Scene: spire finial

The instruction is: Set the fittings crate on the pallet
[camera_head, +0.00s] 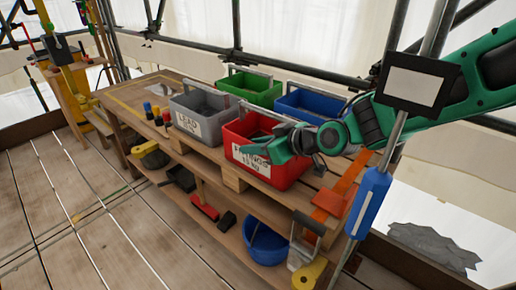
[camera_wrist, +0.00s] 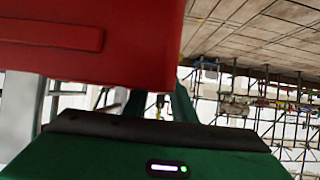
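The red crate (camera_head: 262,170) has a white label, partly covered, whose visible letters fit "FITTINGS". It is at the front right of the group of crates, over the wooden pallet (camera_head: 234,179) on the bench. Whether its base rests fully on the pallet is unclear. My green gripper (camera_head: 272,149) is at the crate's front upper right and covers part of the label and rim. In the wrist view, the red crate (camera_wrist: 100,38) fills the upper left, close to the green gripper body. The fingertips and any grip on the crate are not clear.
A grey crate (camera_head: 195,128) labelled "LEAD" stands left of the red one. A green crate (camera_head: 255,90) and a blue crate (camera_head: 305,105) stand behind. An orange clamp-like item (camera_head: 335,200) lies close on the right. A scaffold pole (camera_head: 400,125) rises at right.

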